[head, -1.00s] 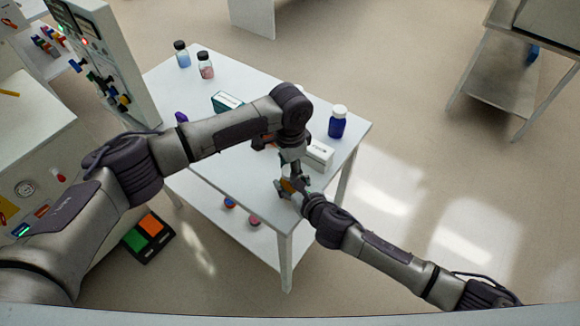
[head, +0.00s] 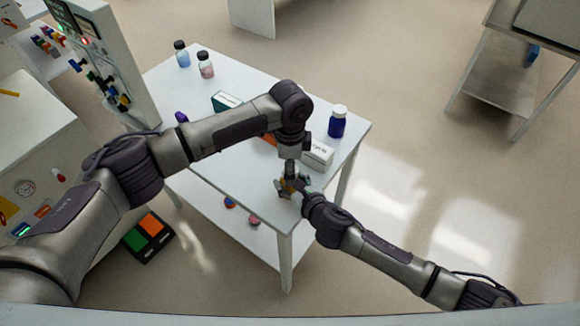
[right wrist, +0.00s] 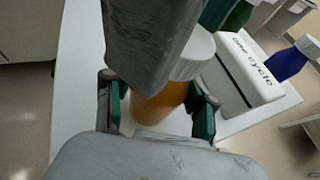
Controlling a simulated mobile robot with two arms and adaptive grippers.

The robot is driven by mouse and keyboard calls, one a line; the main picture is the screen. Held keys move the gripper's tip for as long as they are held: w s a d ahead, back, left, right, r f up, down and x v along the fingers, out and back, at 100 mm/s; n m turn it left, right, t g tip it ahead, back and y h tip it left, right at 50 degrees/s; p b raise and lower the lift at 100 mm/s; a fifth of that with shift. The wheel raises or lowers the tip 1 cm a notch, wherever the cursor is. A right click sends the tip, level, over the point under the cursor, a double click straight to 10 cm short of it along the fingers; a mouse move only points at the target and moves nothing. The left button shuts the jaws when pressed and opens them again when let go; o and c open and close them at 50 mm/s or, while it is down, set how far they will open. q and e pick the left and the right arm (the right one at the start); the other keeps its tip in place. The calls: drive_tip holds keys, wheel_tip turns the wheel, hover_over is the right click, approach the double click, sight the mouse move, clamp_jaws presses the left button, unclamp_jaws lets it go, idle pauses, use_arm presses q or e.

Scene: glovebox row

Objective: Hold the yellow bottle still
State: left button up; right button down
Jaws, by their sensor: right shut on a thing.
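The yellow bottle (right wrist: 155,108), amber-orange with a white cap (right wrist: 197,52), stands on the white table near its front corner. My right gripper (right wrist: 160,114) is shut around its body, one finger on each side; in the head view this gripper (head: 288,187) hides most of the bottle. My left gripper (head: 291,174) points down right above the bottle. A grey part of my left arm covers much of the bottle and part of the cap in the right wrist view. The left fingers are too small and overlapped to tell open from shut.
A white box (head: 318,153) and a blue bottle (head: 337,127) stand close behind the yellow bottle. A green-and-white box (head: 226,102) and two dark-capped bottles (head: 205,66) are farther back. The table's (head: 225,185) front-left top is clear.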

use_arm(q)
wheel_tip(320, 180, up, 11)
drive_tip(key=shift+r, duration=0.2)
use_arm(e)
drive_tip(key=shift+c, duration=1.4)
unclamp_jaws()
drive_tip(key=v, duration=1.2)
use_arm(q)
drive_tip(key=shift+f, duration=0.1)
use_arm(e)
drive_tip(key=shift+f, duration=0.1)
